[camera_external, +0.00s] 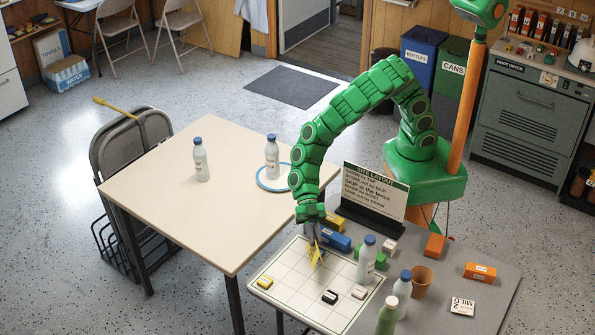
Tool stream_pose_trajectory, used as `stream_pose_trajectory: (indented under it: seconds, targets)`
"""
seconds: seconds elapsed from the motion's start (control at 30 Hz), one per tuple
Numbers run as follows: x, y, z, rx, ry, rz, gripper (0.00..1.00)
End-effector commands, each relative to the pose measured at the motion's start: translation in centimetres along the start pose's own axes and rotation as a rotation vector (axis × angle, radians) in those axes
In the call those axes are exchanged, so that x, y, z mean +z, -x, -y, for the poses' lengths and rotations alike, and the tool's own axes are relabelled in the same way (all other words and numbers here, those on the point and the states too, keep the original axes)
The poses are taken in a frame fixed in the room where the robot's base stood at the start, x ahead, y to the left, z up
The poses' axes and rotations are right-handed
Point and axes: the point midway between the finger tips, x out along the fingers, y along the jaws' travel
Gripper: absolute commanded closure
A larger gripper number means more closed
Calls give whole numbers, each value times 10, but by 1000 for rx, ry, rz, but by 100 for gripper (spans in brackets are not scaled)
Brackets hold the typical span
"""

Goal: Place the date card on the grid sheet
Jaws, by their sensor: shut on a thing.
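The grid sheet (290,295), white with thin lines and a dark border, lies on the grey table. My gripper (314,246) points down over its far part, shut on a small yellow piece (316,258). I cannot tell whether that piece touches the sheet. A white card (462,306) with dark print, apparently a "2" and letters, lies at the table's right front, apart from the sheet; it may be the date card.
A blue block (337,242) and a "SITE LAYOUT" sign (374,192) stand behind the sheet. A white bottle (366,262), another bottle (402,291), a green bottle (386,318) and a brown cup (422,281) stand right of it. Orange blocks (480,272) lie farther right.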

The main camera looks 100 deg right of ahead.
Motion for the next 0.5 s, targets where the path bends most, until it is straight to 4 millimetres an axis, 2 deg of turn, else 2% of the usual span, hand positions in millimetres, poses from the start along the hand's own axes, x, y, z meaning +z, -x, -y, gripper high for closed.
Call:
stream_pose_trajectory:
  seconds: [0.3, 0.5]
  targets:
    - [17, -25, -17, -2, -1, -3, 100]
    - [22, -32, -23, 0, 1, -1, 100]
